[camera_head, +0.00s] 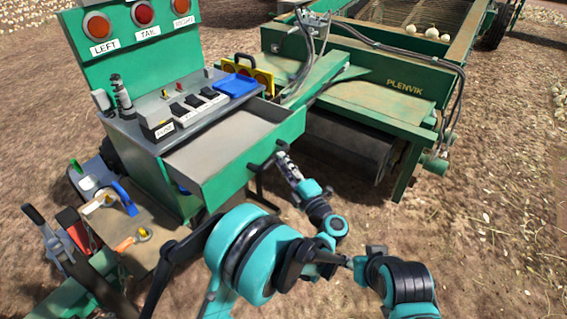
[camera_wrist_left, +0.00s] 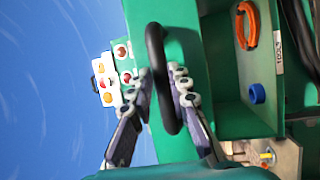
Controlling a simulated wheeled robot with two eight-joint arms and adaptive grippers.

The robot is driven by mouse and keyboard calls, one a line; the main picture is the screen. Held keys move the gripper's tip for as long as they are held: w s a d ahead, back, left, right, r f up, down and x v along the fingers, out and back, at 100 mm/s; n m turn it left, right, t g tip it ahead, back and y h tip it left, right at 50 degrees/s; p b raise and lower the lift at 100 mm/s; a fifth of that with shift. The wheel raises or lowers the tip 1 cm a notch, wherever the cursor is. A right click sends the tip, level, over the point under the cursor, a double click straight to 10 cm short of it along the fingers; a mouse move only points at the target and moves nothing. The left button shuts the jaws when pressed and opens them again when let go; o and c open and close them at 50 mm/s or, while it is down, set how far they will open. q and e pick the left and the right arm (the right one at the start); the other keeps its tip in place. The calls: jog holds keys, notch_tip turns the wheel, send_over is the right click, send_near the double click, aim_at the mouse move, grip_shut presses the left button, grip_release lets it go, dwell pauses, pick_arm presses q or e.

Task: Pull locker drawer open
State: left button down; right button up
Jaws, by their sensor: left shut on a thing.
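The locker drawer (camera_head: 222,143) stands out from the green control stand, and its grey, empty-looking inside shows from above in the head view. Its green front carries a black loop handle (camera_head: 262,161), which also shows in the left wrist view (camera_wrist_left: 154,50). My left gripper (camera_head: 283,160) is at the drawer front, shut on the handle. In the left wrist view its two fingers (camera_wrist_left: 162,88) lie on either side of the handle bar. My right gripper is not in view.
The control stand (camera_head: 120,125) carries labelled lamps, switches and a blue tray (camera_head: 235,85). A green PLENVIK machine (camera_head: 385,90) stands behind to the right. A low board (camera_head: 145,215) with tools is at left. Bare soil lies open at right.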

pick_arm(q)
jog(key=shift+d+r, duration=0.25)
jog(key=shift+r, duration=0.1)
dwell(0.6)
jog(key=c, duration=1.4)
grip_release()
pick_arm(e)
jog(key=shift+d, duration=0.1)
